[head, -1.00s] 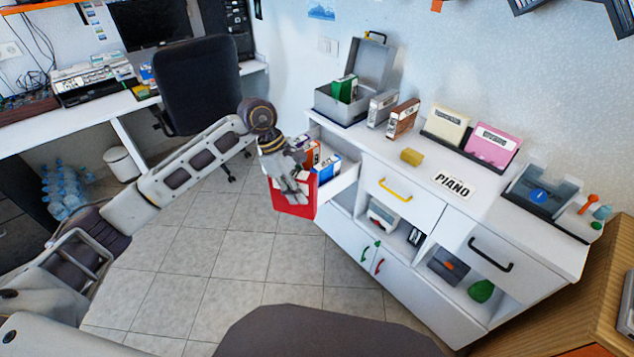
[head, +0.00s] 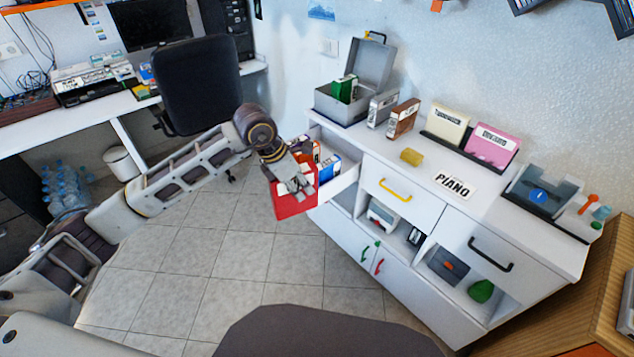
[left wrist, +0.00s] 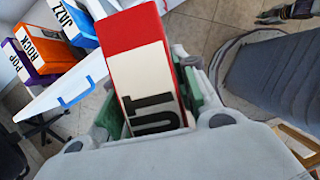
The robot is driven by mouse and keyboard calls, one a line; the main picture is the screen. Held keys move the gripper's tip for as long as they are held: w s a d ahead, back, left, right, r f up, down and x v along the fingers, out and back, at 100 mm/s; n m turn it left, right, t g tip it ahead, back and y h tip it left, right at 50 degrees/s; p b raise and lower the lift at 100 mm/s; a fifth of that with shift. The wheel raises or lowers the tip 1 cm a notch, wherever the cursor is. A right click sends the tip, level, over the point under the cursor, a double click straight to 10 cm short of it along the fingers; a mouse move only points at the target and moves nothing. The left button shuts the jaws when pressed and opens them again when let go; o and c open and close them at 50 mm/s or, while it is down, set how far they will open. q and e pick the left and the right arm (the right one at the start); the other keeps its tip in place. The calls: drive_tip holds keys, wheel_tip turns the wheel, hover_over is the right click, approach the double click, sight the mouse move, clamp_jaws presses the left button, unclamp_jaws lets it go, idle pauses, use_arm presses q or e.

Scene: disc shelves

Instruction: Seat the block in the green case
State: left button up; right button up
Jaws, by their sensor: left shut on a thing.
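A small green case (head: 345,88) stands in the open grey box at the far left end of the white cabinet top. A yellow block (head: 411,157) lies on the cabinet top, apart from the green case. My left gripper (head: 297,185) is shut on a red case (head: 292,205) in front of the open drawer. In the left wrist view the red case (left wrist: 138,62) has a white label reading "UT", partly hidden by the gripper. A grey part at the top right of the left wrist view may be my right gripper (left wrist: 288,12); its jaws are unclear.
The drawer (head: 338,183) holds purple POP, orange ROCK and blue JAZZ cases (left wrist: 75,22). Grey and brown cases (head: 402,118) stand beside the box. Cream and pink cases (head: 493,145) stand in a rack behind a PIANO card (head: 455,186).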

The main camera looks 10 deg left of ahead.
use_arm(q)
drive_tip(key=shift+n+t, duration=0.3)
drive_tip(key=shift+n, duration=0.7)
drive_tip(key=shift+n+y, duration=0.3)
use_arm(e)
drive_tip(key=shift+w+r, duration=0.2)
drive_tip(key=shift+w, duration=0.8)
